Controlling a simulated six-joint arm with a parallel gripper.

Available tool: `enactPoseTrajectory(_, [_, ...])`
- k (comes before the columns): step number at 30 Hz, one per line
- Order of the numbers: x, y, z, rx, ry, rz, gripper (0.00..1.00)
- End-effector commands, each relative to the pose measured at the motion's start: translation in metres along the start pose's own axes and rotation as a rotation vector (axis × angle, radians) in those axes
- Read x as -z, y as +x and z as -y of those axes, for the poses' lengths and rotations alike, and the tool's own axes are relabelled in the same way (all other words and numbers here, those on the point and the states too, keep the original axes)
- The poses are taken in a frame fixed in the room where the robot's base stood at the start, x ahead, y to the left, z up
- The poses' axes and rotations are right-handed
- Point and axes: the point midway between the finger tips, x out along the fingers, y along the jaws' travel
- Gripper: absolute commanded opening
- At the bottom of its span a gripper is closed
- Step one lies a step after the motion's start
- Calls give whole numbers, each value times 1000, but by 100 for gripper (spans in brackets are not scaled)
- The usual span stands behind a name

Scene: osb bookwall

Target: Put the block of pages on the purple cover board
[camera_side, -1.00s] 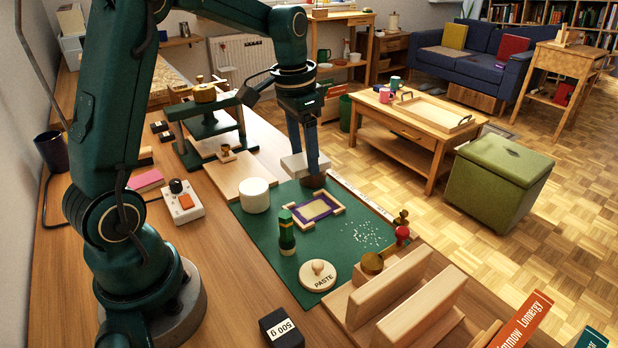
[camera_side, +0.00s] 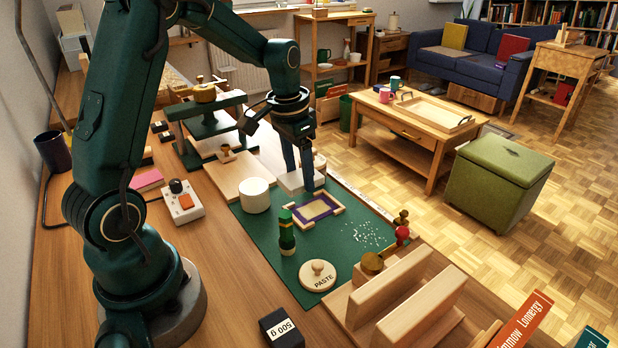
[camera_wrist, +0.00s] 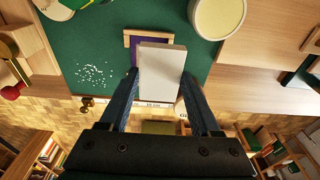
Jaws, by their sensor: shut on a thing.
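My gripper (camera_side: 299,176) is shut on the white block of pages (camera_side: 293,183). In the wrist view the block (camera_wrist: 162,75) sits between my two blue fingers. In the side view the block is behind the board. In the wrist view the block overlaps the board (camera_wrist: 136,52) and hides much of it. I cannot tell how high the block is above the mat.
A wooden rack (camera_side: 405,300) is at the front right. White scraps (camera_side: 370,234) lie on the green mat (camera_side: 262,232).

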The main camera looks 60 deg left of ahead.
Motion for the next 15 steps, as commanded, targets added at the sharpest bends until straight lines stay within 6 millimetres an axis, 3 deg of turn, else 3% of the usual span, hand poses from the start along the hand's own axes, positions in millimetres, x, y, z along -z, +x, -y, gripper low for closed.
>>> enactPoseTrajectory(6, [14,17,-20,0,2,1,9])
enactPoseTrajectory(15, [10,52,-21,-2,-2,5,9])
